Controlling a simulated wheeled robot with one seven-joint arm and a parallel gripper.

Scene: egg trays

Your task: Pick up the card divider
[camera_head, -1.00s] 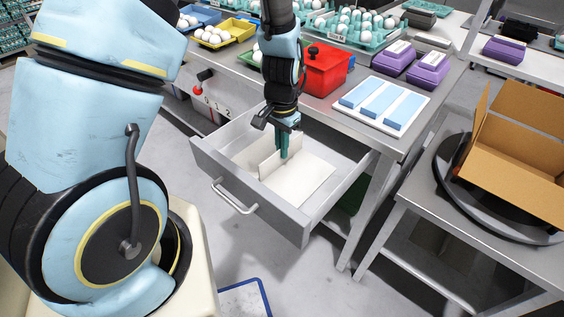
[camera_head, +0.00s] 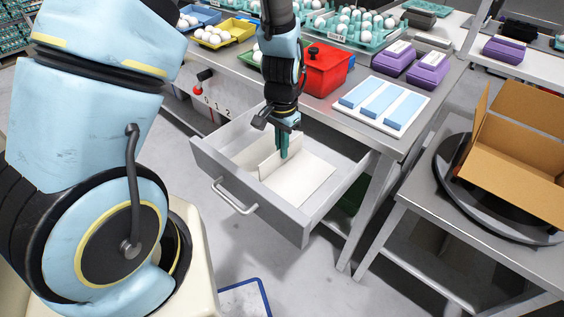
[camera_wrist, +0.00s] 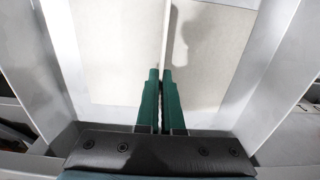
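The card divider (camera_head: 268,165) is a thin off-white card standing upright in the open grey drawer (camera_head: 255,213). In the wrist view the card divider (camera_wrist: 166,38) shows edge-on as a thin pale strip running up from between the fingertips. My gripper (camera_head: 284,155) points down into the drawer, its green fingers at the card. In the wrist view my gripper (camera_wrist: 160,74) has its fingers close together, one on each side of the card's edge. It looks shut on the card divider. The part of the card between the fingers is hidden.
Pale flat sheets (camera_head: 308,186) lie on the drawer floor. The drawer walls stand close around the gripper. A red box (camera_head: 325,72), a white tray with blue bars (camera_head: 381,106) and purple cartons (camera_head: 429,70) stand on the table above. An open cardboard box (camera_head: 520,150) is at the right.

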